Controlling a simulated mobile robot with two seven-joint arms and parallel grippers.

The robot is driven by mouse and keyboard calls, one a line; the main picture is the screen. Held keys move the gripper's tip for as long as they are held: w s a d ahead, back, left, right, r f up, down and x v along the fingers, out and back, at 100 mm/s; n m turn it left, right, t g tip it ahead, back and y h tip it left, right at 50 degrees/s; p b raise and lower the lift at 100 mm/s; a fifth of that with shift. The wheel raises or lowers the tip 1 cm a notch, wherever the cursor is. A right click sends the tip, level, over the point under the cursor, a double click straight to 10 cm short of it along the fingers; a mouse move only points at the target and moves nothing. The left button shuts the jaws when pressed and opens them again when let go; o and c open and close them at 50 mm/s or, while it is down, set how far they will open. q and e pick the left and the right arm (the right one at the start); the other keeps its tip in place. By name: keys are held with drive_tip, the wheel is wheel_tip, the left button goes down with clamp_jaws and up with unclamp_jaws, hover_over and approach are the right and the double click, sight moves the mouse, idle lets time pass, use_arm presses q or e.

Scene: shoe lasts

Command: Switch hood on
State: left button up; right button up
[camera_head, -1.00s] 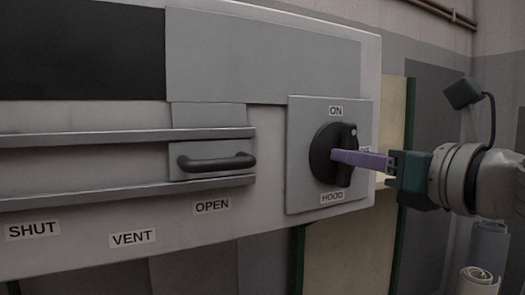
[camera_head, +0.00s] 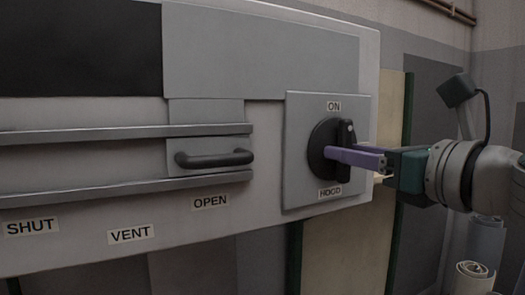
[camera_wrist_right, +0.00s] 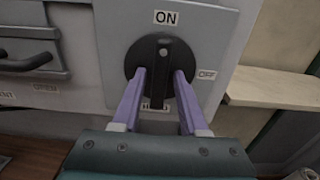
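The hood switch is a round black knob (camera_head: 320,138) with a raised grip bar, on a grey square plate (camera_head: 297,112) labelled ON above and HOOD below. In the right wrist view, the knob (camera_wrist_right: 163,54) has its bar upright, with the white dot at the top towards ON; OFF is to the right. My right gripper (camera_head: 329,155) reaches in from the right, its purple fingers at the knob's lower half. In the wrist view, the open fingers (camera_wrist_right: 160,75) straddle the bar with a gap on each side. My left gripper is not in view.
Left of the plate, a sliding panel with a black handle (camera_head: 214,159) sits between two rails, above labels SHUT, VENT and OPEN (camera_head: 210,203). A pale ledge (camera_wrist_right: 275,88) is right of the plate in the wrist view. Rolled material (camera_head: 476,274) stands at lower right.

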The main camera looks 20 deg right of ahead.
drive_tip(key=shift+o, duration=0.6)
drive_tip(key=s+p, duration=0.2)
drive_tip(key=s, duration=0.8)
drive_tip(key=shift+d, duration=0.35)
